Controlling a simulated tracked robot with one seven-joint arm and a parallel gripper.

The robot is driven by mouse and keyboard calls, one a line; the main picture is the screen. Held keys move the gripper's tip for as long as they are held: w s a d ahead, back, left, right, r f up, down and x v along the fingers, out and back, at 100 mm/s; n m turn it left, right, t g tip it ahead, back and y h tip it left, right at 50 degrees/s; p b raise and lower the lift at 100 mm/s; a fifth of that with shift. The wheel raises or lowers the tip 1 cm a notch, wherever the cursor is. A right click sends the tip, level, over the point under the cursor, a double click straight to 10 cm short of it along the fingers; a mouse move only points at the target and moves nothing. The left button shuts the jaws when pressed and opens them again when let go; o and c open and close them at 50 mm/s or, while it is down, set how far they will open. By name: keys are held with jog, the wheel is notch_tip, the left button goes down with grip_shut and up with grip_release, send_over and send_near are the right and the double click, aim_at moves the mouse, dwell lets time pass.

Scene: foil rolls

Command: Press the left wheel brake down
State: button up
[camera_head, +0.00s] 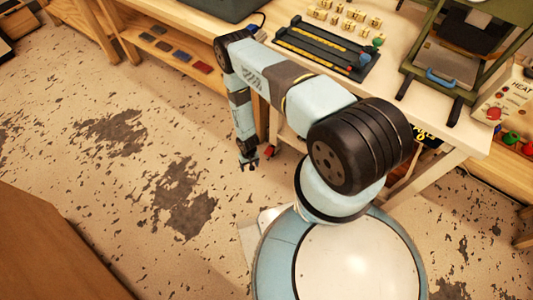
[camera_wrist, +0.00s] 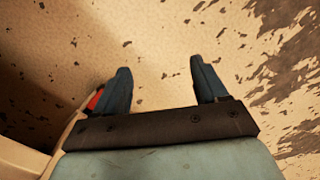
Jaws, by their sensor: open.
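My gripper (camera_head: 248,165) hangs low over the floor, pointing down, just left of a small red part. In the wrist view my gripper (camera_wrist: 160,65) has its two dark blue fingers wide apart, with only bare floor between them. The red part (camera_head: 269,151) sits low by the bench's legs and looks like a wheel brake. In the wrist view the red part (camera_wrist: 95,99) shows just outside the left finger, mostly hidden behind it. I cannot tell whether they touch, or whether the brake is up or down. No second brake is visible.
A wooden bench (camera_head: 470,138) stands behind my arm, holding a black tray (camera_head: 325,50) and a green-framed machine (camera_head: 432,78). A pale beam (camera_wrist: 25,155) lies close at the wrist view's lower left. Worn floor (camera_head: 110,180) left of my gripper is clear.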

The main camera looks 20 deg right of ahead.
jog(key=w+d+m+t+h, duration=0.1)
jog(key=w+d+m+t, duration=0.15)
jog(key=w+m, duration=0.3)
jog(key=m+h, duration=0.3)
jog(key=m, duration=0.3)
send_near(268, 153)
jog(key=shift+t, duration=0.55)
jog(key=x, duration=0.8)
jog(key=shift+s, duration=0.4)
